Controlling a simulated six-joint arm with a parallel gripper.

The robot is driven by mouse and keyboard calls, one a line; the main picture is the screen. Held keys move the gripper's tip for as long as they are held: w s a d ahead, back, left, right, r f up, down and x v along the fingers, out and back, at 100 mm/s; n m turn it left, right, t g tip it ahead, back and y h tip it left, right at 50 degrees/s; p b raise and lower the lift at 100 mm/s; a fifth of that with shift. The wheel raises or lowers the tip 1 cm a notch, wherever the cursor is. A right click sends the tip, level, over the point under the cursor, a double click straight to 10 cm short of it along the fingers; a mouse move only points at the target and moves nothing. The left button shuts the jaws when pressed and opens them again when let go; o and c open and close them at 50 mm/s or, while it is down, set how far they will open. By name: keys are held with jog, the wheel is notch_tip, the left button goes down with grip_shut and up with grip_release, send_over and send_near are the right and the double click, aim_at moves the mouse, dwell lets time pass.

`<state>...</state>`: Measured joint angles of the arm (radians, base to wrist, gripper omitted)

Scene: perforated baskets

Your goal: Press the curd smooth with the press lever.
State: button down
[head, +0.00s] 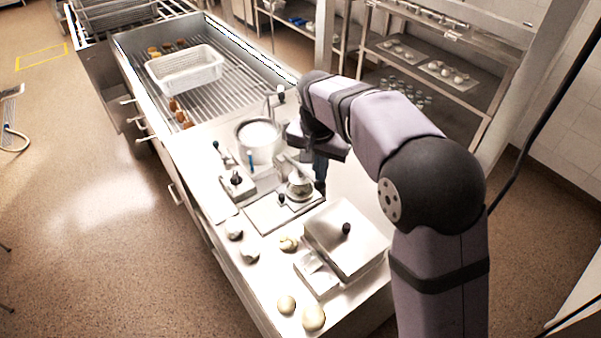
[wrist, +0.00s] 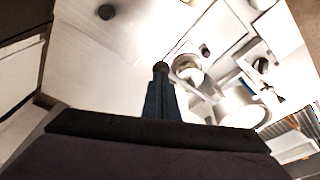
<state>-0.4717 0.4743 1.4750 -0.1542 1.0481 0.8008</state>
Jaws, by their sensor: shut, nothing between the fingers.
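My gripper (head: 320,185) points down just right of the small metal press (head: 298,186) on the steel counter. In the wrist view my gripper (wrist: 160,68) is shut and empty, its dark tips beside the round press cup (wrist: 188,68). I cannot tell whether it touches the press. A pale metal lever arm (head: 287,165) rises behind the cup. A dark knob (head: 281,198) stands on the press's base plate (head: 262,216), and it also shows in the wrist view (wrist: 205,50). The curd inside the cup cannot be made out clearly.
A metal pot (head: 258,145) stands behind the press, with a small black-knobbed device (head: 237,183) at its left. A lidded steel box (head: 346,245) stands in front. Several pale round pieces (head: 286,304) lie along the counter's near edge. A white perforated basket (head: 185,72) sits on the far rack.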

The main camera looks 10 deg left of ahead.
jog(key=shift+f+b, duration=0.9)
jog(key=shift+f, duration=0.65)
jog(key=shift+r, duration=0.1)
jog(key=shift+r+p, duration=2.05)
jog(key=shift+r, duration=0.15)
jog(key=shift+f, duration=0.35)
jog(key=shift+f+b, duration=0.35)
jog(key=shift+b, duration=0.1)
jog(key=shift+f+b, duration=1.05)
jog(key=shift+f, duration=0.6)
jog(key=shift+r, duration=0.2)
jog(key=shift+r+p, duration=2.05)
jog(key=shift+r, duration=0.1)
